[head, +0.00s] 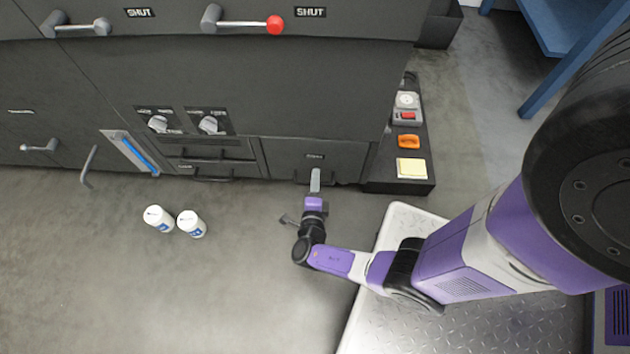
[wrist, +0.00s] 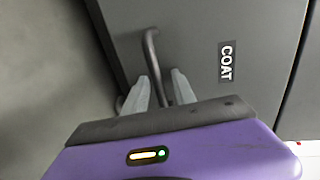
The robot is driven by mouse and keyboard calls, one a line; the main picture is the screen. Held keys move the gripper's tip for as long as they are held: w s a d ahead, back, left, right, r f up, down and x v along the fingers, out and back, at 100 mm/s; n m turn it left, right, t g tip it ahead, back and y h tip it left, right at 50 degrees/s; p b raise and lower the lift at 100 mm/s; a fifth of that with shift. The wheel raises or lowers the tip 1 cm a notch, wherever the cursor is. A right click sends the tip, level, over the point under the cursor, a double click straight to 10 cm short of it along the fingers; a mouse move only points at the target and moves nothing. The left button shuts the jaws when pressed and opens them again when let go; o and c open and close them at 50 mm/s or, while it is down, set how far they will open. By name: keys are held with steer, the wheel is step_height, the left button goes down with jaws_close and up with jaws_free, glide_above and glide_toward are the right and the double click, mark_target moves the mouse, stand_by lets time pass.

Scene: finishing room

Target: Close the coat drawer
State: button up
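The coat drawer is the grey front at the bottom right of the cabinet in the head view (head: 285,158). In the wrist view its front (wrist: 200,40) carries a label reading COAT (wrist: 226,62) and a grey bar handle (wrist: 152,58). My gripper (head: 315,172) is low down, right at this front. In the wrist view my gripper's two pale fingers (wrist: 160,76) stand apart, with the handle's bar between them. They do not look clamped on it. My gripper hides part of the handle, and I cannot tell how far the drawer stands out.
Two white bottles (head: 159,218) (head: 192,224) stand on the floor to the left. Other drawers (head: 212,152) and two knobs (head: 158,124) are left of the coat drawer. A dark ledge (head: 415,187) with small items and a metal tread plate (head: 405,220) lie to the right.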

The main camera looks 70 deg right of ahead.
steer(key=p+v, duration=0.2)
steer(key=v, duration=0.6)
stand_by(0.8)
